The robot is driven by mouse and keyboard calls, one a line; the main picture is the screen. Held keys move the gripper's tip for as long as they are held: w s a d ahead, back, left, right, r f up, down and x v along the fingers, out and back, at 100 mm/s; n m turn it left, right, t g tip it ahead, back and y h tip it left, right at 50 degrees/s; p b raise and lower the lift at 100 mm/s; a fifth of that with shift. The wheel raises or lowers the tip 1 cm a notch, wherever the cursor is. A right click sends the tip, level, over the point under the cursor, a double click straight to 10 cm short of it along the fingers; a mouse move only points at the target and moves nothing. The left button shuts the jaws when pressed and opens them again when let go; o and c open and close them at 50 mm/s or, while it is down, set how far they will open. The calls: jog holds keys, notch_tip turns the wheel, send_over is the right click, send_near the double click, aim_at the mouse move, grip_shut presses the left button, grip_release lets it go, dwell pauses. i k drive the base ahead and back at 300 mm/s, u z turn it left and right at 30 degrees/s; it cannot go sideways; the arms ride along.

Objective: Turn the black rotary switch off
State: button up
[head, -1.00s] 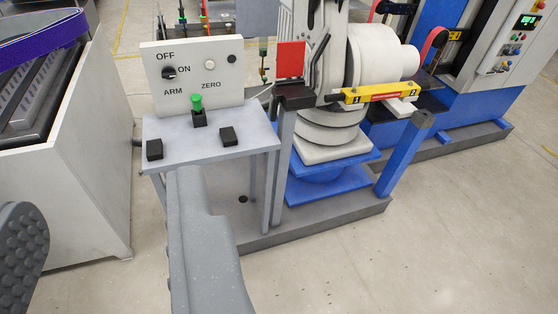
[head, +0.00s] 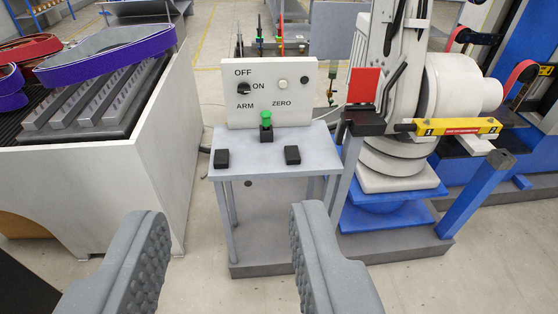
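The black rotary switch (head: 243,88) is a small knob on the left of an upright white panel (head: 295,96). The labels OFF and ON stand above it and to its right, ARM below it. The knob's pointer is too small to read surely. The panel stands at the back of a small grey table (head: 264,167). My gripper (head: 228,222) is open and empty, its two grey ridged fingers wide apart in the lower part of the view. It is nearer to me than the table and well apart from the switch.
A green plunger (head: 266,118) stands in front of the panel, with two black blocks (head: 222,158) and (head: 292,155) on the tabletop. A white machine with blue plates (head: 390,205) stands right, a large bin (head: 165,150) left.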

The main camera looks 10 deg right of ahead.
aim_at(243, 88)
jog(key=u, duration=0.05)
jog(key=i, duration=2.35)
jog(key=z, duration=0.05)
